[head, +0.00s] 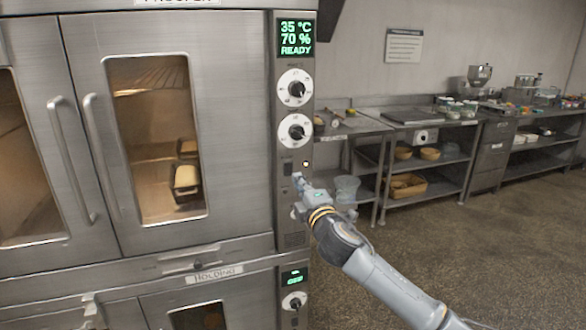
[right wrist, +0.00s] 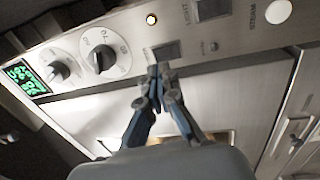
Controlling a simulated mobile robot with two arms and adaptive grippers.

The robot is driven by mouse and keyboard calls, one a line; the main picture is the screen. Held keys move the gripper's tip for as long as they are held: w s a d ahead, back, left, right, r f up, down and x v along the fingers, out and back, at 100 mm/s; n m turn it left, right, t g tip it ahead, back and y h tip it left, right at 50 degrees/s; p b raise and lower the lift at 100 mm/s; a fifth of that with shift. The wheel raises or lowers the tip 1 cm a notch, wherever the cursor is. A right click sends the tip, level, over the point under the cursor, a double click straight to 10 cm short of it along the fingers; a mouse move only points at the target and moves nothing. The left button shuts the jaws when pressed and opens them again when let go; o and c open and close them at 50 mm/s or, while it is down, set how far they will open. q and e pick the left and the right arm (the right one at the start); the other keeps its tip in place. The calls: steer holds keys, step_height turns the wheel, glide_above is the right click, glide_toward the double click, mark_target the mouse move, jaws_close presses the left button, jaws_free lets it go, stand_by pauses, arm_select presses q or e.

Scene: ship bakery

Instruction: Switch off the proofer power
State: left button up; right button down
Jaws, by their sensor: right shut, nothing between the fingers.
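The proofer (head: 236,110) stands at the left in the head view. Its control panel has a lit green display (head: 296,38) reading 35 °C, 70 %, READY, and two black-knobbed dials (head: 295,88). Contact cannot be told. My left gripper is not in view.
A second rocker (right wrist: 212,9) and a round white steam button (right wrist: 277,12) lie further along the panel. Proofer door handles (head: 100,158) stick out at the left. The holding unit (head: 215,275) is below. Steel tables (head: 352,126) stand behind right; the floor (head: 500,230) there is clear.

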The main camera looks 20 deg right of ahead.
mark_target(290, 166)
steer(key=shift+w+a+r+p, duration=0.15)
steer(key=shift+w+p, duration=0.1)
steer(key=shift+w, duration=1)
steer(key=shift+w+d+r+p, duration=0.1)
steer(key=shift+w+r+p, duration=0.1)
steer(key=shift+w, duration=1.05)
steer(key=p, duration=0.2)
steer(key=shift+w+r+p, duration=0.15)
steer(key=shift+r+p, duration=0.15)
steer(key=shift+r, duration=0.1)
steer(key=shift+f+g, duration=0.3)
